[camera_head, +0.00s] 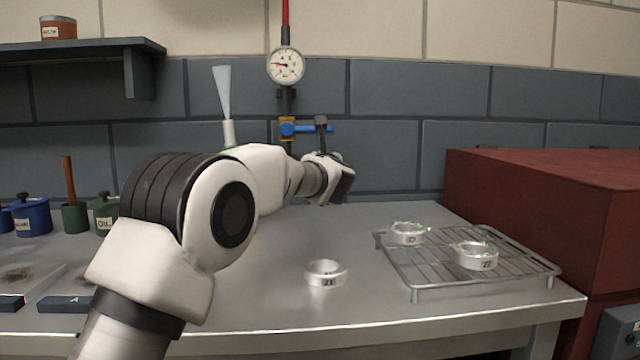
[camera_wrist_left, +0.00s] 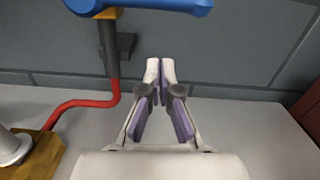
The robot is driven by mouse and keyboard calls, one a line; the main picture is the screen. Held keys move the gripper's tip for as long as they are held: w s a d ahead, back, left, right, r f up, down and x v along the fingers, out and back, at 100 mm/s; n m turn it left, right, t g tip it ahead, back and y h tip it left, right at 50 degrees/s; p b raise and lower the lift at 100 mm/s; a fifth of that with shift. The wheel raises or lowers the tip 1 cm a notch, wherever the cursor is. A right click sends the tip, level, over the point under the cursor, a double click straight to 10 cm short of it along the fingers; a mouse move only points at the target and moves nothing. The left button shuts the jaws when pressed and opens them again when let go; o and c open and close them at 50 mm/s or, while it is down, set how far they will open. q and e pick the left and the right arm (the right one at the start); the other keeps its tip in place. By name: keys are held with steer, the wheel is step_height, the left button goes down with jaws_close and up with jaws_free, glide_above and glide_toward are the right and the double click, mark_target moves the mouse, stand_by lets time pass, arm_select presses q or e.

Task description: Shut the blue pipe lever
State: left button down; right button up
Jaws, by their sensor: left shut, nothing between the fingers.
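The blue pipe lever (camera_head: 301,129) lies about level across the upright pipe at the back wall, below the dial gauge, its arm reaching right. In the left wrist view the blue lever (camera_wrist_left: 170,4) crosses the top edge, partly cut off. My left gripper (camera_wrist_left: 160,68) is shut and empty, its fingertips together below the lever in that view and apart from it. In the head view my left arm reaches toward the wall, and its wrist hides most of the fingers. My right gripper is not in view.
The gauge (camera_head: 286,65) sits above the lever. A red pipe (camera_wrist_left: 85,103) curves down to a wooden block (camera_wrist_left: 40,155). A wire rack (camera_head: 450,283) with two white rings stands at right by a red box (camera_head: 540,180). Another ring (camera_head: 325,273) lies on the bench.

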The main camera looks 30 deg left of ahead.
arm_select(q)
steer(key=v, duration=1)
steer(key=shift+r+b, duration=0.15)
steer(key=shift+b, duration=0.15)
